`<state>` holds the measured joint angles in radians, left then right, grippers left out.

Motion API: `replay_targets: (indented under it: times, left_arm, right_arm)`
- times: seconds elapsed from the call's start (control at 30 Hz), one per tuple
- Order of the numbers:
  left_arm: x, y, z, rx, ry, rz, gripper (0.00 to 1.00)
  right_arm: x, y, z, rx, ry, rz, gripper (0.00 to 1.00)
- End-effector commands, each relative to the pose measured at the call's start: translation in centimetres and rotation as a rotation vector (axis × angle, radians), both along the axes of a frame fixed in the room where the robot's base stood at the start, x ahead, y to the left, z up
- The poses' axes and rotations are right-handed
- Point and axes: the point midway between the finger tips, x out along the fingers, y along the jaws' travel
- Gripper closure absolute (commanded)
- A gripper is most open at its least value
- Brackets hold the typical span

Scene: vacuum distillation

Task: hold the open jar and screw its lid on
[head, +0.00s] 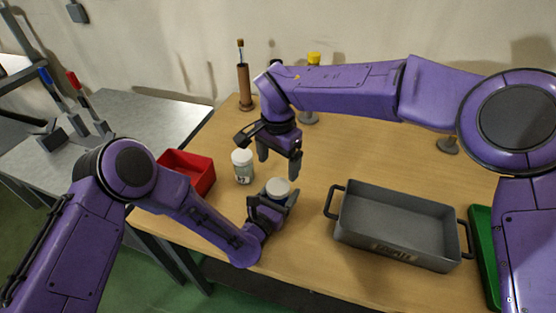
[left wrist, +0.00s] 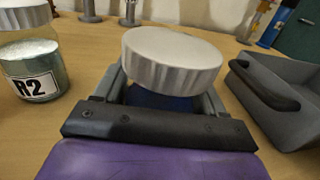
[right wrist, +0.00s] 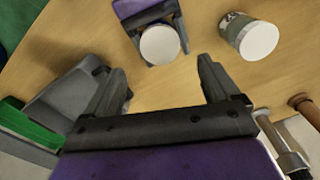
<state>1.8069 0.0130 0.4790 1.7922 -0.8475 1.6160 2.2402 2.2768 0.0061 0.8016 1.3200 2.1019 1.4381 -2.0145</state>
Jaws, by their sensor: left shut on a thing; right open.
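My left gripper (head: 273,202) is shut on a jar with blue contents (left wrist: 165,98), low over the table. The jar body is mostly hidden by the gripper. A white ridged lid (left wrist: 172,60) sits on top of this jar; it also shows in the head view (head: 278,187) and the right wrist view (right wrist: 160,45). I cannot tell whether the lid is screwed tight. My right gripper (head: 279,162) is open and empty, pointing down, above and behind the held jar. In the right wrist view its fingers (right wrist: 161,72) are apart, with the lid beyond them.
A second white-lidded jar labelled R2 (left wrist: 35,75) stands left of the held jar. A red bin (head: 198,172) is at the left edge. A grey handled tray (head: 345,233) and a green tray (head: 482,250) are at the right. A brown tube (head: 244,88) stands at the back.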

Motion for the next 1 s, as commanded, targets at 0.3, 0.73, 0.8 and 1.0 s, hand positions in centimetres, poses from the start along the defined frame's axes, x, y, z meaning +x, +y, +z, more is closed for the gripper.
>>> replay_targets:
  times: [0.3,0.73,0.8,1.0]
  left_arm:
    - [0.0,0.0,0.0,0.000,-0.001,0.000,1.00]
    - [0.0,0.0,0.0,0.000,-0.001,0.000,1.00]
    - [0.0,0.0,0.0,0.000,-0.001,0.000,1.00]
    - [0.0,0.0,0.0,0.000,0.000,0.000,1.00]
  right_arm:
    - [-0.1,0.0,-4.0,-0.003,0.004,0.000,0.11]
    - [0.0,0.0,-8.0,-0.001,0.001,-0.002,0.11]
    - [0.0,0.0,-8.0,0.000,0.000,-0.002,0.11]
    - [0.0,0.0,-8.0,0.000,0.000,-0.002,0.34]
